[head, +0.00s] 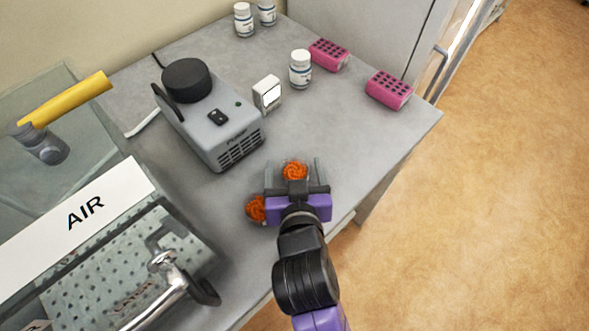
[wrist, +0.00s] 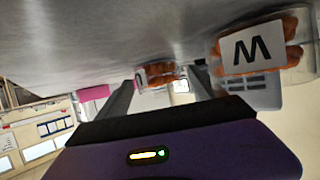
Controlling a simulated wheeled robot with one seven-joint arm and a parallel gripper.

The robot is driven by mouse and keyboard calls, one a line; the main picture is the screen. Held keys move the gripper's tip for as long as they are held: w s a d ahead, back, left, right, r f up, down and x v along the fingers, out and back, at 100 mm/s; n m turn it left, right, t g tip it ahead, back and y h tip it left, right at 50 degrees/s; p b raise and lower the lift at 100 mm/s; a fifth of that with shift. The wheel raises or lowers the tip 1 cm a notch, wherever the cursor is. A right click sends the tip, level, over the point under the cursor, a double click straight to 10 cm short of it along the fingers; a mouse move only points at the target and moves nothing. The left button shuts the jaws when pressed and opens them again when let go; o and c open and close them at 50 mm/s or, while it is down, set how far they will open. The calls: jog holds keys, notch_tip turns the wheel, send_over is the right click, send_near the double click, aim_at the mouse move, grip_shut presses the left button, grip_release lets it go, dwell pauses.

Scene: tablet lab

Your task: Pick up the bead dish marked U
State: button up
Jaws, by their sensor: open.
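A clear dish of orange beads (head: 295,169) lies on the grey bench near its front edge. It also shows in the wrist view (wrist: 158,72), where its small label looks like an upside-down U. My gripper (head: 294,177) is open and empty, its two fingers on either side of this dish. A second bead dish (head: 256,208) sits just left of the gripper. In the wrist view this dish (wrist: 290,55) is close at the right; its larger label reads as M or W, as the view is upside down.
A small white box (head: 267,93), white bottles (head: 300,68) and pink racks (head: 388,90) are farther back. A hood panel marked AIR (head: 85,212) is at the left. The bench right of my gripper is clear.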

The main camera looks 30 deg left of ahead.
jog(key=shift+c, duration=0.5)
jog(key=c, duration=1.4)
